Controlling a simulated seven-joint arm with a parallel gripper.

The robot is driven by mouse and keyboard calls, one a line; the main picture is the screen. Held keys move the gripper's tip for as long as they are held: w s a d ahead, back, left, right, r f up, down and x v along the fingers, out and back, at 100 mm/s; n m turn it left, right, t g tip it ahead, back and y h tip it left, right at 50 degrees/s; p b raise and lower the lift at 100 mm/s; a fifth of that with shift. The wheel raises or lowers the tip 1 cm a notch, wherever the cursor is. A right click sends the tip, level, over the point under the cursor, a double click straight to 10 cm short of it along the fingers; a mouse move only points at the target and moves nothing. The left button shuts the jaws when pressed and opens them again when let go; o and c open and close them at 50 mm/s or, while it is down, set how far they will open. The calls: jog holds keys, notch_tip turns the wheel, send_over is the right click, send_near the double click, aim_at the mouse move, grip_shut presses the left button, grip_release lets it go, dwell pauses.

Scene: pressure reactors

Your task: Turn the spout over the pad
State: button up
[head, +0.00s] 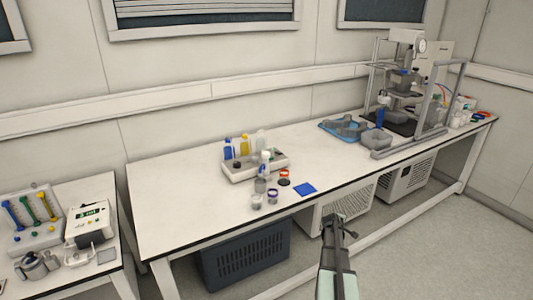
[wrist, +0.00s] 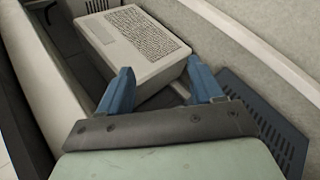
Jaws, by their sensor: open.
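Neither pad nor bottle shows there.
The white rack (head: 238,172) holds several bottles. A framed apparatus (head: 405,100) and blue tray (head: 342,130) stand at the right. White boxes (wrist: 132,45) are under the bench. The bench's left end is clear.

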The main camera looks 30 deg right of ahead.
jog(key=s+d+r+n+h, duration=0.1)
jog(key=s+d+r+h, duration=0.1)
jog(key=d+r, duration=0.7)
jog(key=s+d+r+n+h, duration=0.1)
jog(key=s+d+r+h, duration=0.1)
jog(key=d+r, duration=0.7)
notch_tip(320, 180, up, 27)
jog(key=m+y, duration=0.8)
jog(key=y, duration=0.4)
send_over(266, 152)
jog(key=s, duration=0.6)
jog(key=x, duration=1.3)
jog(key=shift+w+a+f, duration=0.15)
jog(key=shift+w+a, duration=0.1)
jog(key=shift+a, duration=0.05)
grip_shut()
